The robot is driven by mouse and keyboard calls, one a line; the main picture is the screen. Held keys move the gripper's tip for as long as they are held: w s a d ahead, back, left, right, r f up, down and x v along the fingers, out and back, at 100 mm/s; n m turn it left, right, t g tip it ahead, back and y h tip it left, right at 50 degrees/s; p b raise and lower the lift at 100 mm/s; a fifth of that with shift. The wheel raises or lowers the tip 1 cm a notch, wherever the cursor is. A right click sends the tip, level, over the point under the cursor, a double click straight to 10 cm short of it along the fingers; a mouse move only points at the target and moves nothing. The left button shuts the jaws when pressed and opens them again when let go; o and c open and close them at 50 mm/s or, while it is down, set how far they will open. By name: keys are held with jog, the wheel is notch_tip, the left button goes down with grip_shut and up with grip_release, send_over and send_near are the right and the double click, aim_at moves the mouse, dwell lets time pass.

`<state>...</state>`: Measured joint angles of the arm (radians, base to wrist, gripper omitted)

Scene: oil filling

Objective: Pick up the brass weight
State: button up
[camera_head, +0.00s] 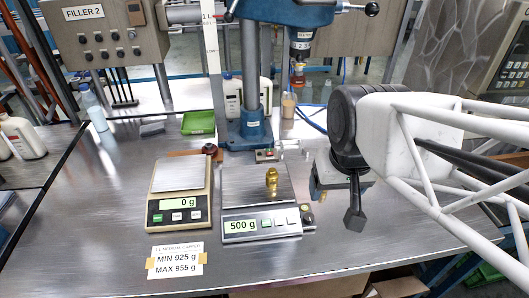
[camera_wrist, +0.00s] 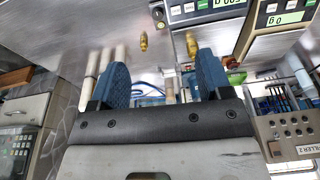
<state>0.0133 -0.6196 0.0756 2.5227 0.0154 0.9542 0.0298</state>
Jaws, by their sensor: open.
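The brass weight (camera_head: 271,178) stands upright on the pan of the right scale (camera_head: 240,187), whose display reads 500 g. In the wrist view, a brass piece (camera_wrist: 192,45) shows at the edge of that scale's pan, and a second brass-coloured piece (camera_wrist: 144,41) shows beside it; I cannot tell what the second one is. My gripper (camera_head: 350,205) is to the right of the right scale, apart from the weight. In the wrist view my gripper (camera_wrist: 161,80) has its two blue finger pads wide apart, with nothing held between them.
The left scale (camera_head: 180,175) reads 0 g, with a limits card (camera_head: 176,261) in front. A filler column (camera_head: 250,80) stands behind the scales. A green tray (camera_head: 198,123) and bottles (camera_head: 93,107) are at the back left.

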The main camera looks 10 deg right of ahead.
jog(key=w+f+m+y, duration=0.4)
jog(key=w+m, duration=0.1)
jog(key=w, duration=0.4)
jog(key=w+a+f+m+g+y, duration=0.1)
jog(key=w+f+m+y, duration=0.3)
jog(key=w, duration=0.5)
jog(key=w+f+m+g+y, duration=0.1)
jog(key=w+f+m+y, duration=0.3)
jog(key=w+m+y, duration=0.2)
jog(key=shift+w+a+m, duration=0.35)
jog(key=shift+w+m, duration=0.85)
jog(key=shift+w, duration=0.3)
jog(key=shift+f, duration=0.1)
send_near(268, 173)
jog(key=a, duration=0.2)
jog(key=shift+s+a+f, duration=0.15)
jog(key=shift+a, duration=0.25)
jog(key=shift+x, duration=0.8)
jog(key=shift+a, duration=0.15)
jog(key=shift+x, duration=2.8)
